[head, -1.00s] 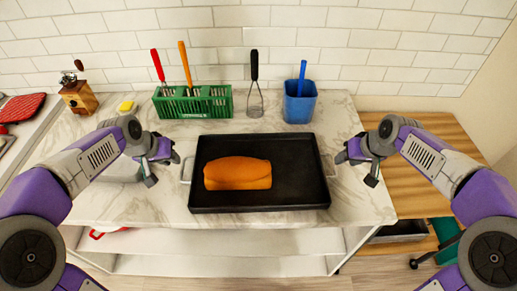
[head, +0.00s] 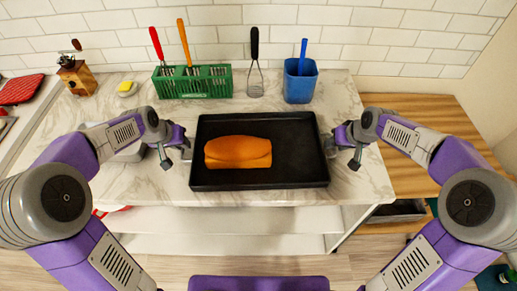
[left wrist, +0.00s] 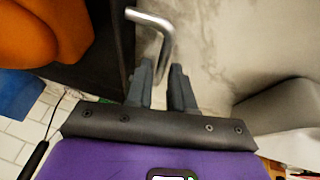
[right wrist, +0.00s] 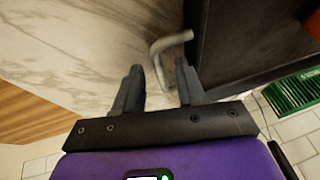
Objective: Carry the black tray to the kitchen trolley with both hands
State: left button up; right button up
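The black tray (head: 290,182) lies on the marble counter with an orange-brown loaf (head: 238,152) on its left half. It has a metal handle at each short side. The kitchen trolley cannot be made out.
A green rack (head: 200,84) with utensils, a whisk (head: 255,75) and a blue container (head: 300,82) stand behind the tray. A wooden grinder (head: 77,78) and a yellow sponge (head: 128,88) are further left. A wooden table (head: 415,125) is at the right.

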pick_arm(q)
jog(key=shift+w+f, duration=0.1)
jog(key=shift+f, duration=0.15)
pick_arm(e)
jog(key=shift+f, duration=0.3)
pick_arm(q)
jog(key=c, duration=0.4)
pick_arm(e)
jog(key=c, duration=0.4)
pick_arm(q)
grip_shut()
pick_arm(e)
grip_shut()
pick_arm(q)
jog(key=shift+r, duration=0.1)
pick_arm(e)
jog(key=shift+w+a+r, duration=0.1)
jog(key=shift+r, duration=0.05)
